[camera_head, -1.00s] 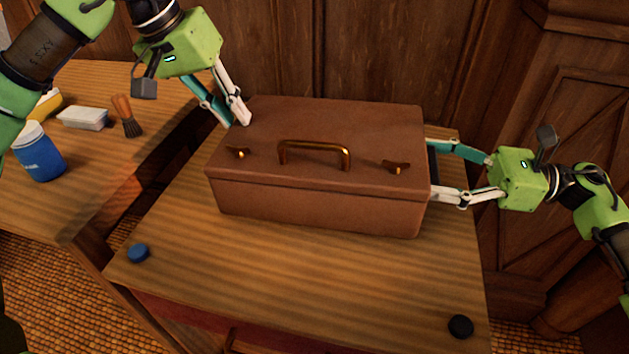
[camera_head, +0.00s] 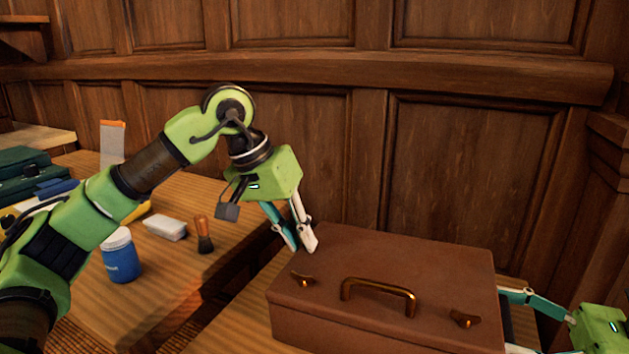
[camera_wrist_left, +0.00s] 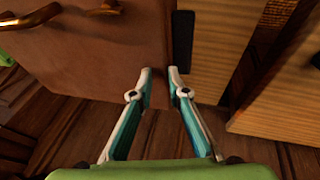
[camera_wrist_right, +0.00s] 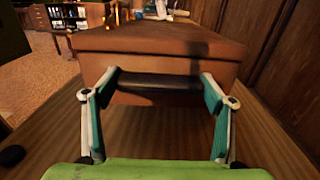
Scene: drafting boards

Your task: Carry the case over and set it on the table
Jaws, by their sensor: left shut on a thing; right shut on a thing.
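The brown case (camera_head: 385,275) lies lid up at the lower right of the head view, with a brass handle (camera_head: 378,293) and two brass latches. It is over a wooden table (camera_head: 232,330); its underside is hidden. My left gripper (camera_head: 304,248) is shut on the case's left side; the left wrist view shows its fingertips (camera_wrist_left: 160,70) at the case edge beside a dark side handle (camera_wrist_left: 183,48). My right gripper (camera_head: 507,320), cut off by the frame, is at the right side. In the right wrist view its fingers (camera_wrist_right: 160,82) are shut across the black side handle (camera_wrist_right: 158,84).
Another wooden table (camera_head: 180,275) on the left holds a blue jar (camera_head: 121,258), a white block (camera_head: 166,228), a brush (camera_head: 204,238) and a green case (camera_head: 28,170). A panelled wall (camera_head: 470,170) stands close behind the case.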

